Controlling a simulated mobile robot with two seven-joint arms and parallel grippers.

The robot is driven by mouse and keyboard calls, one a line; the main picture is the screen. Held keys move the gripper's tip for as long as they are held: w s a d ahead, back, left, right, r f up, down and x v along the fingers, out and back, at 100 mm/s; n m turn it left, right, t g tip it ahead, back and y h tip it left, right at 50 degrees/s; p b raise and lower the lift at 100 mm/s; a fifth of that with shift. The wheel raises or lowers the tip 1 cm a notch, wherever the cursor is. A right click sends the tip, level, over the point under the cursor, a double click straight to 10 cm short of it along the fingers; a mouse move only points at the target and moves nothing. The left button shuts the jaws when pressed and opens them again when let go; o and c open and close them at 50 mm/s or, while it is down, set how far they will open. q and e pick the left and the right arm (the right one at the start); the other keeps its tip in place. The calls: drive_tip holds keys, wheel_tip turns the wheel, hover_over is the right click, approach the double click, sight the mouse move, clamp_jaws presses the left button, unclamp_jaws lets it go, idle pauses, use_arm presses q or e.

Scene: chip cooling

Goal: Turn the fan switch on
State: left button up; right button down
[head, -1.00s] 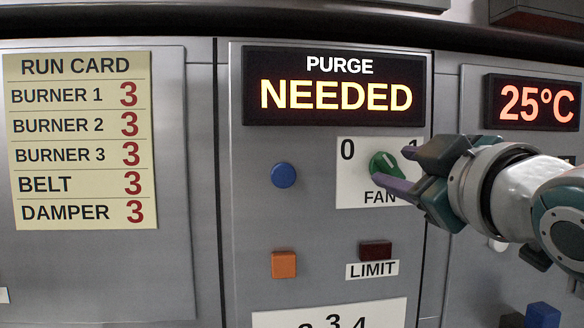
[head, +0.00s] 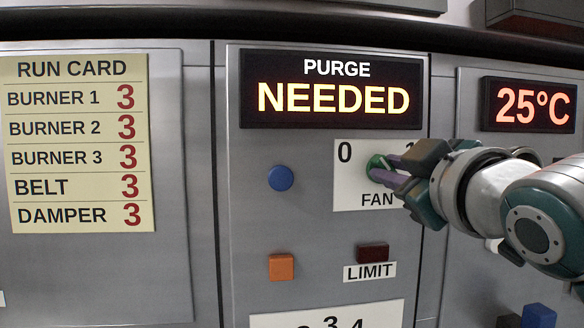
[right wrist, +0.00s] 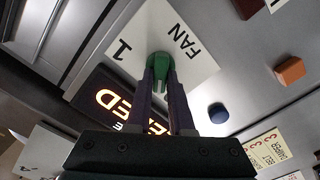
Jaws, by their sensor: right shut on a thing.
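The fan switch is a green knob (head: 375,162) on a white plate (head: 346,190) marked 0 at upper left, with FAN below. In the head view my right gripper (head: 382,170) covers the plate's right side and most of the mark there. In the right wrist view the mark 1 shows on the plate (right wrist: 190,45). There the two purple fingers of my right gripper (right wrist: 160,78) are on either side of the green knob (right wrist: 160,62), shut on it. The knob's exact pointing is hard to tell. My left gripper is not in view.
Above the switch, a display (head: 333,90) reads PURGE NEEDED. A blue button (head: 280,178) is left of the plate. An orange button (head: 281,267) and a dark red LIMIT lamp (head: 372,251) are below. A run card (head: 80,140) is at left; another display (head: 528,104) reads 25°C.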

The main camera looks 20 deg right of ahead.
idle(0.6)
drive_tip(key=shift+m+p, duration=0.4)
drive_tip(key=m+p, duration=0.2)
drive_tip(key=m, duration=0.1)
drive_tip(key=shift+d+r, duration=0.1)
drive_tip(key=shift+r, duration=0.05)
drive_tip(key=m+p, duration=0.2)
drive_tip(key=m, duration=0.2)
drive_tip(key=shift+s+d+m+p, duration=0.1)
drive_tip(key=shift+d+m+p, duration=0.05)
drive_tip(key=shift+m+p, duration=0.2)
drive_tip(key=shift+d+f+m+p, duration=0.1)
drive_tip(key=shift+m+p, duration=0.85)
drive_tip(key=shift+m, duration=0.9)
drive_tip(key=shift+d+f+m+p, duration=0.1)
drive_tip(key=shift+m+p, duration=0.8)
drive_tip(key=shift+m, duration=0.9)
